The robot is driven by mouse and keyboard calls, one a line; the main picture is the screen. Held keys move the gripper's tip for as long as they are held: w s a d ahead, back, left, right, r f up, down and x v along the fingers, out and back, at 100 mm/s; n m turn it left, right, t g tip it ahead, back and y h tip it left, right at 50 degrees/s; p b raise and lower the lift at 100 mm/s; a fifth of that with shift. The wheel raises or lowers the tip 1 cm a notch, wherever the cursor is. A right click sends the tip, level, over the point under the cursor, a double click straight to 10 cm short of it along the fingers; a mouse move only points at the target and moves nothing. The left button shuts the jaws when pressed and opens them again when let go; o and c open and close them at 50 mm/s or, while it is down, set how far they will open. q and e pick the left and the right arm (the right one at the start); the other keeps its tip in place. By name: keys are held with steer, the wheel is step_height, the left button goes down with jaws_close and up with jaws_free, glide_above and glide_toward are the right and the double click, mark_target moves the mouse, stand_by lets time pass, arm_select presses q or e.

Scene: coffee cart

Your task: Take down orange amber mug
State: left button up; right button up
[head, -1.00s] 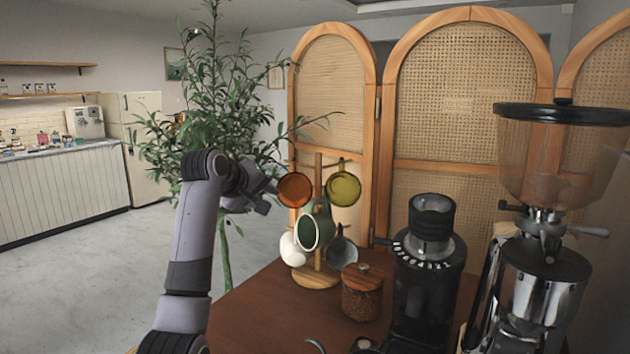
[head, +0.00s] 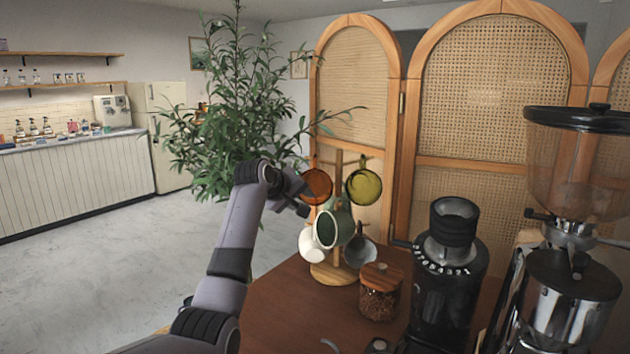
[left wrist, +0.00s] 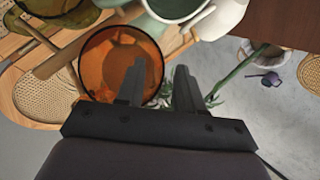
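The orange amber mug (head: 317,186) hangs at the upper left of a wooden mug tree (head: 338,165). My left gripper (head: 303,199) is just left of this mug in the head view and partly overlaps its edge. In the left wrist view the mug's round opening (left wrist: 108,68) shows, with one finger in front of its right side. Whether a finger touches the mug cannot be told. My right gripper is not in view.
The tree also holds an olive mug (head: 364,186), a green mug (head: 334,228), a white mug (head: 311,246) and a grey mug (head: 361,252). A jar of beans (head: 380,294), a black grinder (head: 447,275) and a larger grinder (head: 575,290) stand to the right. A plant (head: 235,110) is behind.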

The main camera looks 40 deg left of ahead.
arm_select(q)
jaws_close()
steer(key=shift+r, duration=0.15)
